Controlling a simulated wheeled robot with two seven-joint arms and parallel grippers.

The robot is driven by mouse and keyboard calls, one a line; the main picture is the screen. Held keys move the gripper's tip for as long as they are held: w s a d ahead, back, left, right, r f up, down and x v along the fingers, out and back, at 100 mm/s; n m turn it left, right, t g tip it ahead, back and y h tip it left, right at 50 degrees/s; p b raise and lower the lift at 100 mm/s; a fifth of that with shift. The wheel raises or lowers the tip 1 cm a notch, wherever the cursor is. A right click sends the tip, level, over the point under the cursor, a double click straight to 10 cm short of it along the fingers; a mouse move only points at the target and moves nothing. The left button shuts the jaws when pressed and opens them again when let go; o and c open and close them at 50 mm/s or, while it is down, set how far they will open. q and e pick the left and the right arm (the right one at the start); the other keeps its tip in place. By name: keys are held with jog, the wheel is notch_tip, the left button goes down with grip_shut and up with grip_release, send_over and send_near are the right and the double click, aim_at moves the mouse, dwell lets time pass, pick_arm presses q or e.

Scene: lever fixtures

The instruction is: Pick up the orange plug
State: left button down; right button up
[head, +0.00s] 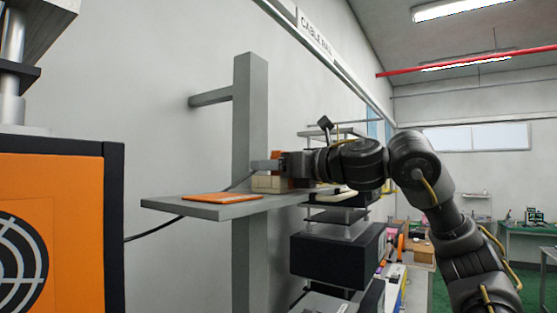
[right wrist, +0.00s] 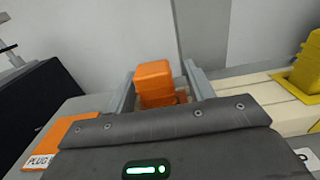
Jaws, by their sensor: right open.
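The orange plug (right wrist: 153,82) stands upright between the two fingers of my right gripper (right wrist: 160,70) in the right wrist view. The fingers are apart, one on each side of it, and I see no clear grip on it. In the head view, the right gripper (head: 266,165) reaches in from the right above the grey shelf (head: 180,207), and the plug (head: 277,155) shows as a small orange patch partly hidden by the gripper. My left gripper is not in view.
A flat orange pad (head: 222,198) lies on the shelf; its label reads PLUG in the right wrist view. A cream block (head: 268,183) is under the gripper. A yellow piece (right wrist: 301,66) is at right. A grey post (head: 250,100) stands behind. An orange-fronted cabinet (head: 60,180) is at left.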

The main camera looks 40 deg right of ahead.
jog(key=shift+w, duration=0.25)
jog(key=shift+s, duration=0.25)
jog(key=shift+c, duration=0.8)
jog(key=shift+w, duration=0.1)
jog(key=c, duration=0.9)
jog(key=shift+r+b, duration=0.65)
jog(key=shift+r, duration=0.05)
jog(key=s+a+r+b, duration=0.1)
jog(key=s+r, duration=0.2)
jog(key=s, duration=0.1)
jog(key=s+a+r+b, duration=0.1)
jog(key=s+a+r, duration=0.1)
jog(key=s+r, duration=0.2)
jog(key=s+a+r+b, duration=0.1)
jog(key=s+r+b, duration=0.1)
jog(key=s+r, duration=0.2)
jog(key=shift+s+a+r, duration=0.25)
jog(key=shift+s+a, duration=0.05)
jog(key=shift+s, duration=0.4)
